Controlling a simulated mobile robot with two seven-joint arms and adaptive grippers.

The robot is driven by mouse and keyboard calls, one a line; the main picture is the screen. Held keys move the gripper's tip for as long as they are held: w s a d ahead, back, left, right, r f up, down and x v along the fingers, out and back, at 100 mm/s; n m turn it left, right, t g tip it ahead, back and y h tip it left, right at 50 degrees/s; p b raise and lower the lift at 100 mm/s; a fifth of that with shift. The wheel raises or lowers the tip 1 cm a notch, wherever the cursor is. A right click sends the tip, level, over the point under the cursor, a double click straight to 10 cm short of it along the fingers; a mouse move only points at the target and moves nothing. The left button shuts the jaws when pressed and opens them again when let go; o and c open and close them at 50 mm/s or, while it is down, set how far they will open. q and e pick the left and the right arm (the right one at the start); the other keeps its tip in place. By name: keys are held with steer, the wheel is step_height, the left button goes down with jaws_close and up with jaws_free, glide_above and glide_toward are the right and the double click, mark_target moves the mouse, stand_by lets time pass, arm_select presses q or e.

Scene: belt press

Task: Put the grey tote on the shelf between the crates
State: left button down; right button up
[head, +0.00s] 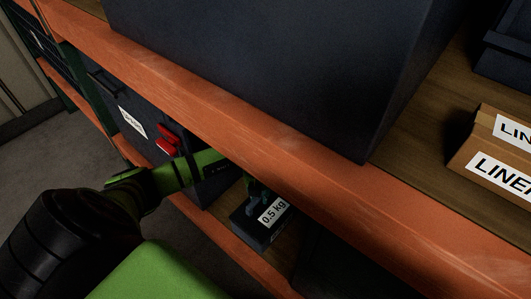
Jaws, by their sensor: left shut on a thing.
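The small dark grey tote (250,227) with a white "0.5 kg" label is at the lower shelf, just under the orange beam. My left gripper (256,190) reaches in from the left and is shut on the tote from above; the beam partly hides its fingers. A dark crate (105,88) with a white label and a red part stands to the left of the tote on the lower shelf. A dark shape (325,268) to the right of the tote may be the other crate, but it is too dark to tell. My right gripper is out of view.
The orange upper beam (300,140) runs across the view close above my left gripper. A lower orange beam (225,243) runs in front of the tote. A large dark box (270,55) and cardboard "LINE..." boxes (495,150) stand on the upper shelf.

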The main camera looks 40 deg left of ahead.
mark_target(260, 205)
arm_select(q)
steer(key=shift+w+f, duration=0.1)
steer(key=shift+f, duration=2.95)
steer(key=shift+f, duration=0.15)
steer(key=c, duration=1)
jaws_free()
step_height(260, 205, up, 12)
steer(key=shift+r+b, duration=0.15)
steer(key=shift+b, duration=0.3)
